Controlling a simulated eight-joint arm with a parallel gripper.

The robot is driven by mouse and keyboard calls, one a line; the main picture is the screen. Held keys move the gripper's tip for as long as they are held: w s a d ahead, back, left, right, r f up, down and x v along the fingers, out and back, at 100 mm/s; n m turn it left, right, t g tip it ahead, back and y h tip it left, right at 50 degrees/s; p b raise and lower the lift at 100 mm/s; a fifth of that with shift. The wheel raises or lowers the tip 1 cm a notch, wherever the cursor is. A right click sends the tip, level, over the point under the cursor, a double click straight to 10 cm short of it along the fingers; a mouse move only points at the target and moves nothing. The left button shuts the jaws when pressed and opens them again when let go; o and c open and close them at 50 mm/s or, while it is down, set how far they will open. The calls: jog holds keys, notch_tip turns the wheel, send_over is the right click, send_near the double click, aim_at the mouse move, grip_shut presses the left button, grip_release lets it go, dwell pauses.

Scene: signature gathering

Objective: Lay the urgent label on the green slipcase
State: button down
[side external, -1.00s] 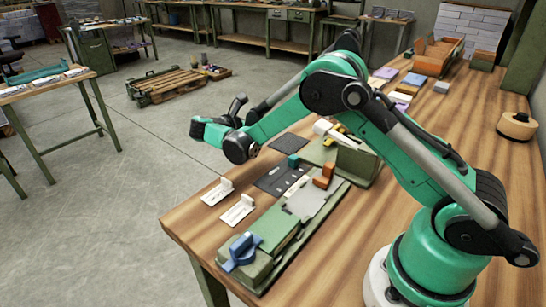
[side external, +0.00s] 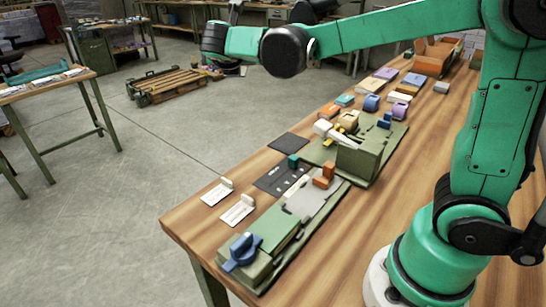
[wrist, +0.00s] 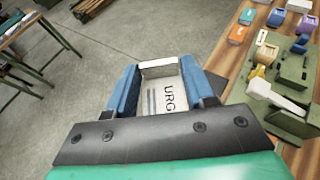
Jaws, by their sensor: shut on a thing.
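My gripper (wrist: 159,68) is shut on the urgent label (wrist: 167,96), a pale card with a raised white tab; the letters "URG" show between the blue fingers. In the side view my arm end is high over the floor behind the bench, and the label cannot be made out there. Two green box-like pieces stand on the bench: an upright green block (side external: 360,165) on the middle fixture and a low green case (side external: 276,230) at the near end. I cannot tell which is the green slipcase. My gripper is apart from both.
Two white tabbed cards (side external: 237,211) lie at the bench's left edge. Dark flat plates (side external: 278,180) lie beside them. A blue clamp (side external: 242,252), an orange block (side external: 324,176) and several small coloured pieces (side external: 372,102) crowd the bench. Its right side is bare wood (side external: 345,225).

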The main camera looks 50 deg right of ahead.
aim_at(261, 162)
jog(key=s+a+r+n+t+y, duration=0.3)
jog(key=s+a+n+t+y, duration=0.15)
jog(key=a+n+y, duration=0.25)
jog(key=w+d+f+m+g+h, duration=0.1)
jog(key=d+m+h, duration=0.1)
jog(key=w+d+f+m+g+h, duration=0.1)
jog(key=w+d+m+g+h, duration=0.1)
jog(key=d+m, duration=0.1)
jog(key=w+d+f+m+g+h, duration=0.1)
jog(key=d+m+g+h, duration=0.1)
jog(key=h, duration=0.1)
jog(key=shift+w+d+f, duration=0.1)
jog(key=shift+w+d, duration=0.1)
jog(key=shift+w, duration=0.2)
jog(key=d+f+m+g+h, duration=0.2)
jog(key=d+f+m+g, duration=0.2)
jog(key=m+g, duration=0.4)
jog(key=shift+s+d+f+g+h, duration=0.3)
jog(key=shift+d+f+g+h, duration=0.1)
jog(key=shift+d, duration=0.1)
notch_tip(261, 162, down, 20)
jog(key=shift+r, duration=0.2)
jog(key=shift+f, duration=0.1)
